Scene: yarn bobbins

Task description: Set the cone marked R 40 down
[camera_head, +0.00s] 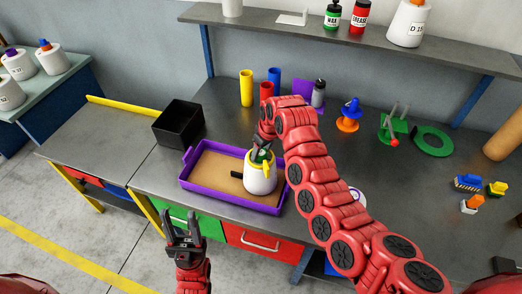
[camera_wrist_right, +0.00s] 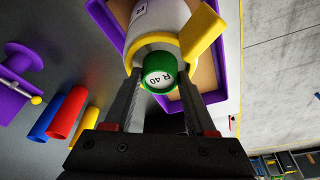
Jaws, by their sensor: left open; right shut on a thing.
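The cone marked R 40 (camera_head: 260,181) is white with a green top, and a yellow piece sits around its upper part. In the right wrist view its green top (camera_wrist_right: 160,75) reads R 40 and lies between the two fingers. My right gripper (camera_head: 263,151) is shut on this top from above. The cone is upright over the brown floor of the purple tray (camera_head: 187,174); I cannot tell whether its base touches. My left gripper (camera_head: 184,226) is open and empty, in front of the bench's front edge.
A black bin (camera_head: 179,123) stands behind and left of the tray. Yellow (camera_head: 246,88), red and blue cylinders stand behind it. My right arm crosses the bench to the right. Brown tray floor left of the cone is mostly clear, apart from a small black piece (camera_head: 236,175).

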